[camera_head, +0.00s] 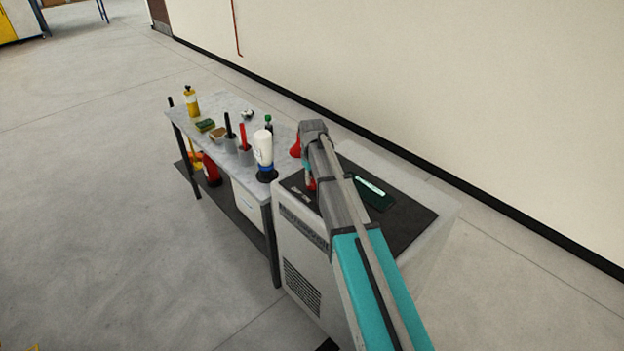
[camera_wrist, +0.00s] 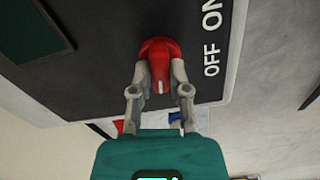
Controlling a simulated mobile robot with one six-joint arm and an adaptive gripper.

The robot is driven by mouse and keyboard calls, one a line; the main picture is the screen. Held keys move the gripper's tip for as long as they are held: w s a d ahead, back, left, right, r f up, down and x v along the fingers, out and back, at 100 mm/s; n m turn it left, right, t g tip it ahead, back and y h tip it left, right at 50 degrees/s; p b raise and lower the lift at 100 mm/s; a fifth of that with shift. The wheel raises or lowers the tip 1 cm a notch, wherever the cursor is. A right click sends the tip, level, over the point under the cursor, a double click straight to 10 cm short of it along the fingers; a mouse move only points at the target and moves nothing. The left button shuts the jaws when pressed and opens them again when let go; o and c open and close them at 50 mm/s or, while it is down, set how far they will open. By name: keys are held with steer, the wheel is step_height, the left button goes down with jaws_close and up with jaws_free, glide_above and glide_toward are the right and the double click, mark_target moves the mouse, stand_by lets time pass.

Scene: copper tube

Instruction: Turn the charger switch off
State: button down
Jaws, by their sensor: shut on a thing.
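The charger (camera_head: 300,245) is a pale cabinet with a dark top panel, standing at the end of the table. Its switch (camera_wrist: 158,50) is a red rotary knob with a white mark, on the dark panel in the wrist view. The mark points toward the bottom of that view. White OFF and ON lettering (camera_wrist: 211,50) is printed to the right of the knob. My gripper (camera_wrist: 160,70) is shut on the knob, one finger on each side. In the head view my arm hides most of the gripper and knob.
A dark green display (camera_head: 374,195) lies on the charger's panel.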

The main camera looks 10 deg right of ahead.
steer(key=shift+n, duration=1.1)
steer(key=c, duration=0.6)
jaws_free()
steer(key=shift+m, duration=0.3)
